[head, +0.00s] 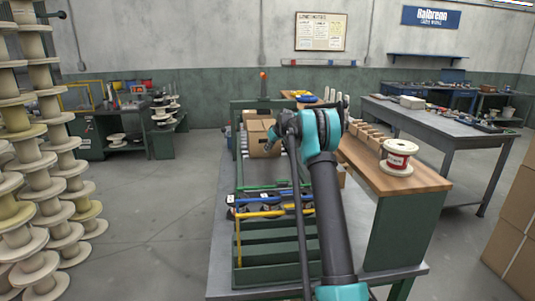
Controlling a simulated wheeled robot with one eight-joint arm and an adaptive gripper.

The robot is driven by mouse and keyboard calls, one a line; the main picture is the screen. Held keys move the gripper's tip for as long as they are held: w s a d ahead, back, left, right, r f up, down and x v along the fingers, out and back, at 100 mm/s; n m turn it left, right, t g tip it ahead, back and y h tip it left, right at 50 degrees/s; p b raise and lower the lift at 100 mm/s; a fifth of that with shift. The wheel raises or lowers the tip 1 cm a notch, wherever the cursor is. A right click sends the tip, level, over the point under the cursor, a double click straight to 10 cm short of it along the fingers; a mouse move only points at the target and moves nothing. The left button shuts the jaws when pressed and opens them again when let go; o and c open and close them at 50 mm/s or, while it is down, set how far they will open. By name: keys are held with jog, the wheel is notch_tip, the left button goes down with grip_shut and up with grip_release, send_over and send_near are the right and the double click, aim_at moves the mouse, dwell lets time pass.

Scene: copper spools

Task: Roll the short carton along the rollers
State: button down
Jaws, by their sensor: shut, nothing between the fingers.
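A brown carton (257,146) sits on the roller line at the far end of the green-framed bench, left of my arm. A lighter carton edge or flap (249,114) shows behind it; I cannot tell whether it is a separate carton. My gripper (269,146) is small and dark in front of the carton's right part, shut and with nothing in it. I cannot tell whether it touches the carton. My arm hides part of the carton's right side and much of the rollers.
A wooden-topped bench (428,180) with a red-labelled spool (397,158) and small cartons stands on the right. Stacked spools (40,180) rise at left. The floor between is clear.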

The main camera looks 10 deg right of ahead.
notch_tip(320, 180, up, 10)
jog(key=s, duration=0.2)
jog(key=shift+f, duration=0.2)
jog(key=shift+s+a, duration=0.1)
jog(key=shift+s, duration=0.1)
